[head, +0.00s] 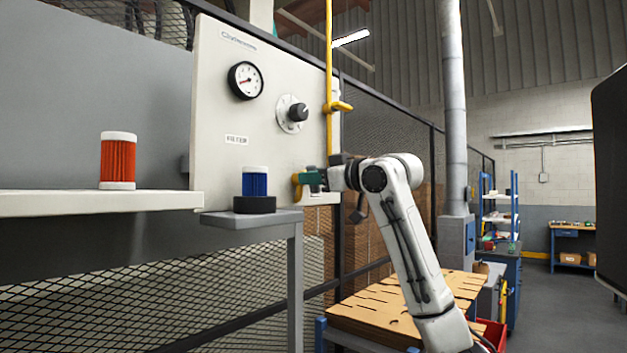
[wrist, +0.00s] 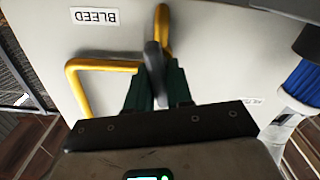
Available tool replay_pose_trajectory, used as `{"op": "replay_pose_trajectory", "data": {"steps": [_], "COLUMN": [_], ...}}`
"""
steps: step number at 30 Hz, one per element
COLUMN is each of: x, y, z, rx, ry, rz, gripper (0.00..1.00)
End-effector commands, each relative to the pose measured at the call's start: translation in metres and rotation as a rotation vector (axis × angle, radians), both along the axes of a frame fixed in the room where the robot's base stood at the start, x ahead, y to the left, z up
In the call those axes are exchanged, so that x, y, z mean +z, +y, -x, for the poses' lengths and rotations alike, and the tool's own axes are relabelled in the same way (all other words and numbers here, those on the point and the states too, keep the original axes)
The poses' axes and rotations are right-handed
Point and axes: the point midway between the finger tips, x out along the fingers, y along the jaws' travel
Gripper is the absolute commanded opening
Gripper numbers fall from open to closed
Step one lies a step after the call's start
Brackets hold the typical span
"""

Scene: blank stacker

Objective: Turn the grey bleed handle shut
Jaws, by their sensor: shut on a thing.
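In the wrist view the grey bleed handle (wrist: 154,60) stands between the two dark green fingers of my gripper (wrist: 156,84), which is shut on it. The handle's upper end lies at a yellow pipe (wrist: 163,22) on the pale panel (wrist: 210,50). A BLEED label (wrist: 95,16) shows upside down beside it. In the head view my gripper (head: 309,181) is at the panel's lower right, by the yellow pipe (head: 297,184). The handle is hidden there by the gripper. I cannot tell how far the handle is turned.
A blue filter (head: 255,182) stands on a black ring (head: 254,205) on a small grey stand (head: 280,217), left of my gripper. A red filter (head: 118,160) stands on a white shelf (head: 60,203). A gauge (head: 245,80) and black knob (head: 298,112) sit higher on the panel.

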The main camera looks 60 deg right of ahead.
Motion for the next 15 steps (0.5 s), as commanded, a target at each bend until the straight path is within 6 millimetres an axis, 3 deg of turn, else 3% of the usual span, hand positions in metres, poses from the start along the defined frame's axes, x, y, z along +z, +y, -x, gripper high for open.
{"op": "replay_pose_trajectory", "data": {"steps": [15], "x": [-0.0028], "y": [0.0032], "z": [-0.0007], "rx": [0.000], "ry": [0.115], "rz": [0.477], "gripper": [0.00]}}
